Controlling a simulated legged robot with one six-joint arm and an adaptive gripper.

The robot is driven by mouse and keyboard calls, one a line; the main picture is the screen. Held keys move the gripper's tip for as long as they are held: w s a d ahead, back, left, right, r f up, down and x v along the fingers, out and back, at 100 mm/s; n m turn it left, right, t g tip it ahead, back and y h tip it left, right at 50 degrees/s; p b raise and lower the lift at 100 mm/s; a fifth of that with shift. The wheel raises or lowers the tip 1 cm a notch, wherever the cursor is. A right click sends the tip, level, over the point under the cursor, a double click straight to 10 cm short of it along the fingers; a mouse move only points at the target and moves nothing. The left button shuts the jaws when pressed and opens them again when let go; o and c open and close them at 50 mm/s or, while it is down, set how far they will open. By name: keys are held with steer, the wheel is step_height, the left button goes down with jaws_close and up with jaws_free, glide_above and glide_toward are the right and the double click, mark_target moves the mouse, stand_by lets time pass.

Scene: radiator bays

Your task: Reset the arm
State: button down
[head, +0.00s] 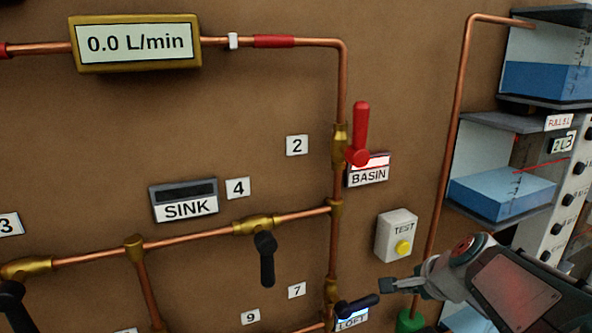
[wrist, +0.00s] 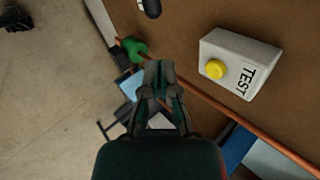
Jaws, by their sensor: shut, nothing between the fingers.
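My gripper (head: 388,285) is at the lower right of the head view, in front of the board. Its fingers are shut and hold nothing. In the wrist view the shut fingertips (wrist: 159,70) point up the picture, apart from the white TEST box (wrist: 241,62) to their right. In the head view the TEST box (head: 396,236) with its yellow button (head: 403,247) is just above my gripper. The black lever handle (head: 357,306) by the LOFT label lies close to the left of my fingertips; I cannot tell whether they touch.
A red lever (head: 360,133) stands upright by the BASIN label. A black lever (head: 266,258) hangs down below the SINK label (head: 184,200). A flow meter (head: 136,43) reads 0.0 L/min. Water tanks (head: 500,190) stand at the right. A copper pipe (head: 449,150) runs down beside them.

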steer(key=s+a+f+n+g+h, duration=0.1)
steer(key=s+a+n, duration=0.3)
steer(key=s+n, duration=0.4)
steer(key=s+a+n+g+h, duration=0.1)
steer(key=s+a+n, duration=0.2)
steer(key=s+n, duration=0.5)
steer(key=shift+s+a+f, duration=0.4)
steer(key=shift+s, duration=0.7)
